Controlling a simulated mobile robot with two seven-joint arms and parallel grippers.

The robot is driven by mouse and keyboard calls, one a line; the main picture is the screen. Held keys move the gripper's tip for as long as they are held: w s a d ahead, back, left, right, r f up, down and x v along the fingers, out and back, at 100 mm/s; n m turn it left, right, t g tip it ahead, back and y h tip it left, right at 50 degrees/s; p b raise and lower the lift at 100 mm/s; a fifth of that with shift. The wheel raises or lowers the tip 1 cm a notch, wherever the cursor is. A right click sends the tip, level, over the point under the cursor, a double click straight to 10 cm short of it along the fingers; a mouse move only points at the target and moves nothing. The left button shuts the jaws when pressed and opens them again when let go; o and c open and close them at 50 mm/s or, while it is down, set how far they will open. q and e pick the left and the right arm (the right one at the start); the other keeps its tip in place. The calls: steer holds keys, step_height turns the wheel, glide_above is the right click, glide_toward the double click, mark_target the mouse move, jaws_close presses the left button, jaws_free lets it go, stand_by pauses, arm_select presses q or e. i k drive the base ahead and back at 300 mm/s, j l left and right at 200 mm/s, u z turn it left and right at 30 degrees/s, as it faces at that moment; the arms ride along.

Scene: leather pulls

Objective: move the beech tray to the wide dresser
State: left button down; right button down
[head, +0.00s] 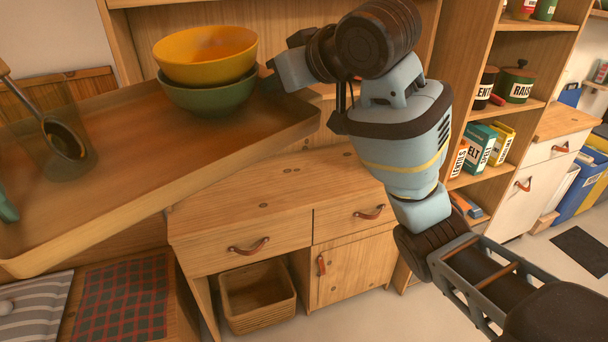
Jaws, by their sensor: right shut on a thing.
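The beech tray (130,205) is a shallow wooden tray, seen large and close at the left, raised above the furniture behind it and slanting in the picture. It bears a yellow bowl (205,50) nested in a green bowl (210,97), and a dark ladle (62,138) stands toward its left side. My right gripper (272,82) is shut on the tray's right end, beside the bowls. A small teal piece at the left picture edge may be my left fingertip; its jaws are hidden. The wide dresser (262,200), wooden with leather pulls, stands beyond; its visible top is bare.
A wicker basket (258,302) sits in the dresser's open lower bay. Shelves (500,112) with tins and boxes stand at right, with a white-fronted cabinet (520,190) beyond. Red checked (120,300) and striped (35,310) cloths lie at lower left.

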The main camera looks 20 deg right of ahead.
mark_target(285, 184)
steer(key=l, duration=0.7)
steer(key=i+l, duration=0.1)
steer(key=l, duration=0.65)
